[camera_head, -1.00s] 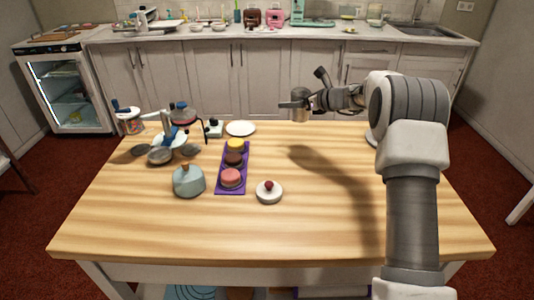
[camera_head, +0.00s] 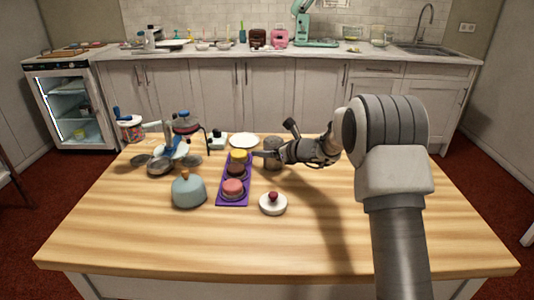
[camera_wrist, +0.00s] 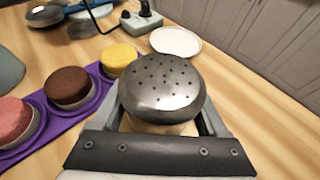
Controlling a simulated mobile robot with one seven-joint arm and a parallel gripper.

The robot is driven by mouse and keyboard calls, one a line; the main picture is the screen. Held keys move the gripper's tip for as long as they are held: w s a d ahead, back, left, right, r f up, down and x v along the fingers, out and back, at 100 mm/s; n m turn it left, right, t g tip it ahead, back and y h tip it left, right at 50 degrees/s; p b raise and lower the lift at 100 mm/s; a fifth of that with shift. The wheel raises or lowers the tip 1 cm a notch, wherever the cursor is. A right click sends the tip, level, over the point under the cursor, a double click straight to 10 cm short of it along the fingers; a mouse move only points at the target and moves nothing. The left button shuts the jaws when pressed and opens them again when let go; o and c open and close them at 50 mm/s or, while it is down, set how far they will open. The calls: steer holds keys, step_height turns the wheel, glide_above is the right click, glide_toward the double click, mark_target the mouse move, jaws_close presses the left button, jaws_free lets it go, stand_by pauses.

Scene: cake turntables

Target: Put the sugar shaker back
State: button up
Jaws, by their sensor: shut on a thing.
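The sugar shaker (camera_head: 274,144) is upright in my gripper (camera_head: 270,155), low over the table, just right of the purple tray. In the wrist view its domed grey metal lid (camera_wrist: 162,84) is dotted with holes. The fingers of my gripper (camera_wrist: 164,122) are shut on its pale body from both sides; the lid hides much of the body. I cannot tell whether its base touches the wood. A flat white plate (camera_head: 243,140) lies on the table behind and left of it, apart from it; it also shows in the wrist view (camera_wrist: 176,41).
The purple tray (camera_head: 222,197) holds yellow, brown and pink cakes. A white cake with a red top (camera_head: 273,206) stands in front, and a blue-grey domed pot (camera_head: 188,193) is at left. Stands and a sprinkle jar (camera_head: 130,130) crowd the back left. The table's front is clear.

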steer(key=o, duration=1.6)
steer(key=shift+c, duration=0.2)
